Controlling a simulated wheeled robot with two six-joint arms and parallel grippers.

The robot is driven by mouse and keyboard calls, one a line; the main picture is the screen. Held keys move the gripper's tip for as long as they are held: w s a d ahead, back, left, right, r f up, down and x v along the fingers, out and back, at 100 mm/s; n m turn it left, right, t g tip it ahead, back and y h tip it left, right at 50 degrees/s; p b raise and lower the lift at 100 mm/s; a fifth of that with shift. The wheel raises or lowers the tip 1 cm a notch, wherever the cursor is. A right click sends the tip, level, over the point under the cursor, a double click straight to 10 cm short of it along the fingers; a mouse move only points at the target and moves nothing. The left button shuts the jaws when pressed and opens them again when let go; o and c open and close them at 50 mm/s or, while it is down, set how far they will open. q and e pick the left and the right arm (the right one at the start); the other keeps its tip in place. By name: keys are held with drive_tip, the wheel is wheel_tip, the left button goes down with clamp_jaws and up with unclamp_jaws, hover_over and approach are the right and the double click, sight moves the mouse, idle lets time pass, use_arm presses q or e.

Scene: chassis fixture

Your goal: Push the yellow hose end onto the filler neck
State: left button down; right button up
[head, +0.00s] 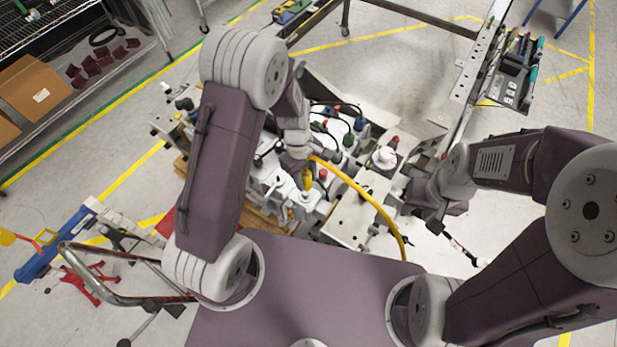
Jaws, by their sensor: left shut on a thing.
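The yellow hose (368,197) arcs from my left gripper (304,186) down to the right, across the pale chassis fixture. My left gripper points down over the middle of the fixture and is shut on the yellow hose end (308,179). The fingers partly hide that end. I cannot single out the filler neck, and whether the hose end touches it cannot be told. My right gripper (428,212) is low at the right side of the fixture, apart from the left one. Its dark fingers are too small to show whether they are open.
The chassis fixture (345,228) is crowded with coloured caps, black cables and a round white-topped part (385,157). A rail with a tool tray (515,75) stands at the upper right. A bent metal tube frame (120,298) is at the lower left. Open floor lies beyond the fixture.

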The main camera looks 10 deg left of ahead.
use_arm(q)
drive_tip(key=b, duration=0.4)
hover_over(306, 194)
wheel_tip(306, 194, down, 4)
drive_tip(key=shift+w+a+f, duration=0.1)
drive_tip(key=shift+w+f, duration=0.05)
drive_tip(key=shift+r+p, duration=0.4)
drive_tip(key=shift+p, duration=0.15)
drive_tip(key=shift+p, duration=0.45)
drive_tip(key=shift+f, duration=0.2)
drive_tip(key=shift+f+b, duration=0.95)
drive_tip(key=shift+f, duration=0.1)
drive_tip(key=shift+f+b, duration=0.35)
drive_tip(key=shift+f, duration=0.15)
